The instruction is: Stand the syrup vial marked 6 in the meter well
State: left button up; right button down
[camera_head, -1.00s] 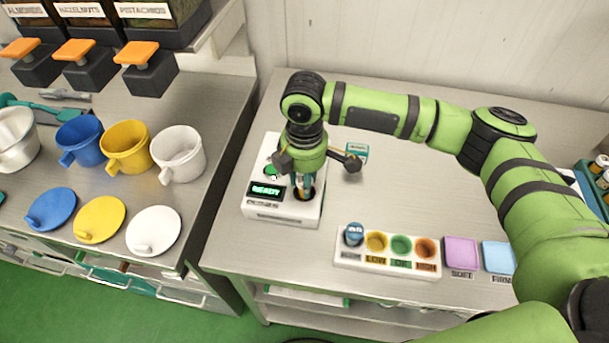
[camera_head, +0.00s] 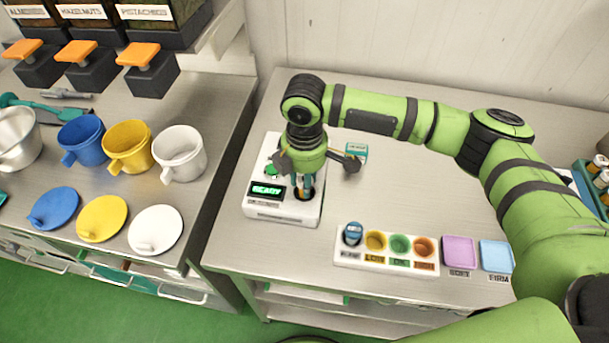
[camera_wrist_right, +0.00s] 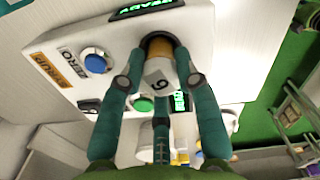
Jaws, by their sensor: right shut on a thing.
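The syrup vial marked 6 (camera_wrist_right: 158,76) shows in the right wrist view with a white end carrying the number and an amber part beyond it. My right gripper (camera_head: 305,185) is shut on it, its teal fingers (camera_wrist_right: 163,72) around the vial. The vial's far end is at the dark meter well (camera_head: 304,194) in the white meter (camera_head: 268,209); how deep it sits is hidden. The meter's display (camera_head: 267,190) reads READY in green. My left gripper is not in view.
A white rack (camera_head: 388,261) with a blue-topped vial (camera_head: 352,233) and coloured wells stands at the front. Purple (camera_head: 459,251) and light-blue (camera_head: 496,255) pads lie to its right. Mugs and lids stand on the left counter (camera_head: 215,130), across a gap.

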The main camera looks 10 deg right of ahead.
jog(key=shift+f, duration=0.6)
dwell(0.4)
jog(key=c, duration=1.2)
grip_release()
jog(key=shift+o, duration=0.2)
notch_tip(320, 180, up, 9)
jog(key=p, duration=0.9)
jog(key=shift+f, duration=0.1)
jog(key=shift+r, duration=1.1)
jog(key=shift+s+f, duration=0.1)
